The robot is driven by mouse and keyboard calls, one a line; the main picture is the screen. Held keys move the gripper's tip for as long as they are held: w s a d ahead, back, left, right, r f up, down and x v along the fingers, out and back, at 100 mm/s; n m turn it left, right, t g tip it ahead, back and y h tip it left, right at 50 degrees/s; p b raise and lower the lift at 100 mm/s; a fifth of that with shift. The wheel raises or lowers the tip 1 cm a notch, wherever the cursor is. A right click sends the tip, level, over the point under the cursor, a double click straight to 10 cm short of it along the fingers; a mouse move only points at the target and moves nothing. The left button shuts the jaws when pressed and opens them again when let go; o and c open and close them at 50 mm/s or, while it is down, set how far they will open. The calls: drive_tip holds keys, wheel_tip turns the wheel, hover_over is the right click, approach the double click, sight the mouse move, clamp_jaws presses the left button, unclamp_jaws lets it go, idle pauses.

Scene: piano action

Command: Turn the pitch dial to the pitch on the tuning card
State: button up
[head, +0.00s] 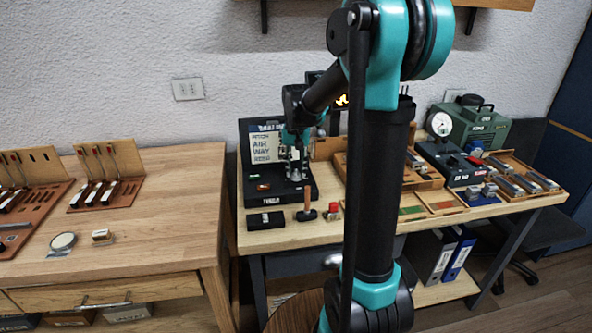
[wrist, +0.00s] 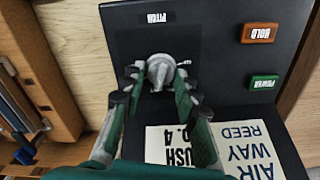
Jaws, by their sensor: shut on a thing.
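The pitch dial (wrist: 160,68) is a light grey knob with a pointer, on a dark panel beside an upside-down PITCH label (wrist: 155,17). A small white marking sits right of the knob, too small to read surely. My gripper (wrist: 158,78) is shut on the knob, one finger on each side. In the head view my gripper (head: 297,172) reaches down to the black unit (head: 262,198) on the bench; the dial is hidden there. A pale lettered card (wrist: 248,146) reads AIR WAY REED; I cannot make out a pitch on it.
An orange HOLD button (wrist: 259,33) and a green POWER button (wrist: 263,83) are on the same panel.

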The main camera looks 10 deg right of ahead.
sight(296, 171)
drive_tip(key=shift+m, duration=0.3)
idle(0.4)
drive_tip(key=o, duration=1.1)
drive_tip(key=shift+o, duration=0.2)
wheel_tip(296, 171, up, 12)
